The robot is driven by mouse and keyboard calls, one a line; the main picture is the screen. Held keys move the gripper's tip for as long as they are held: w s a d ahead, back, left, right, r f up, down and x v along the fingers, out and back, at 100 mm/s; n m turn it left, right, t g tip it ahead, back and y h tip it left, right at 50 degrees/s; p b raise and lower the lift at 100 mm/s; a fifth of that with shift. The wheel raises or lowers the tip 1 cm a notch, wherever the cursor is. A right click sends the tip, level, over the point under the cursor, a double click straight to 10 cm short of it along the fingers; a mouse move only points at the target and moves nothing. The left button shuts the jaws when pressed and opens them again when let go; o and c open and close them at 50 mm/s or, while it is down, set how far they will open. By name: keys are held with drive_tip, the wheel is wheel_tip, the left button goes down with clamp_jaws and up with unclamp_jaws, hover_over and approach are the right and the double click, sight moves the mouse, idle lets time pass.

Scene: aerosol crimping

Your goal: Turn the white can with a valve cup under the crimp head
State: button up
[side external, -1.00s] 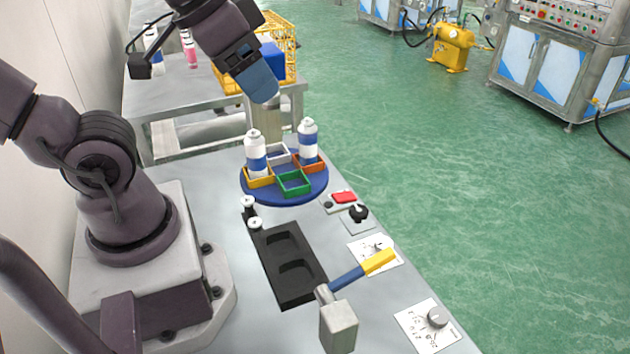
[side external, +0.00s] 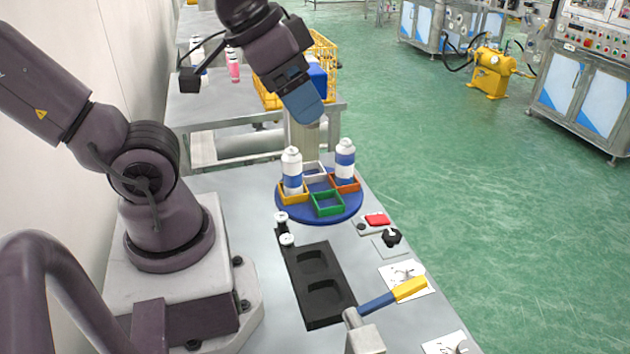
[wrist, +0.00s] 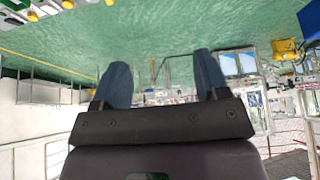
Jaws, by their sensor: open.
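A blue turntable (side external: 288,212) stands on the bench with yellow, white, green and orange square holders. One white can with a blue band (side external: 292,172) stands upright in the yellow holder (side external: 290,197) at left. A second such can (side external: 345,163) stands in the orange holder (side external: 347,186) at right. Both have white tops; I cannot tell which has a valve cup. The green holder (side external: 328,207) in front is empty. My gripper (side external: 306,108) is above and behind the turntable, touching no can. Its blue fingers are apart and empty in the wrist view (wrist: 162,78). The crimp head cannot be made out.
A pale column (side external: 303,138) rises behind the turntable. Two small white-topped parts (side external: 287,240) stand in front, beside a black tray (side external: 318,283).

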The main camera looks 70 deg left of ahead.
wheel_tip(320, 180, down, 3)
drive_tip(key=w+g, duration=0.2)
drive_tip(key=n+g, duration=0.4)
drive_tip(key=n, duration=1.2)
approach(392, 234)
wheel_tip(392, 234, down, 9)
drive_tip(key=shift+s+r, duration=0.1)
drive_tip(key=shift+s, duration=0.05)
drive_tip(key=c, duration=0.9)
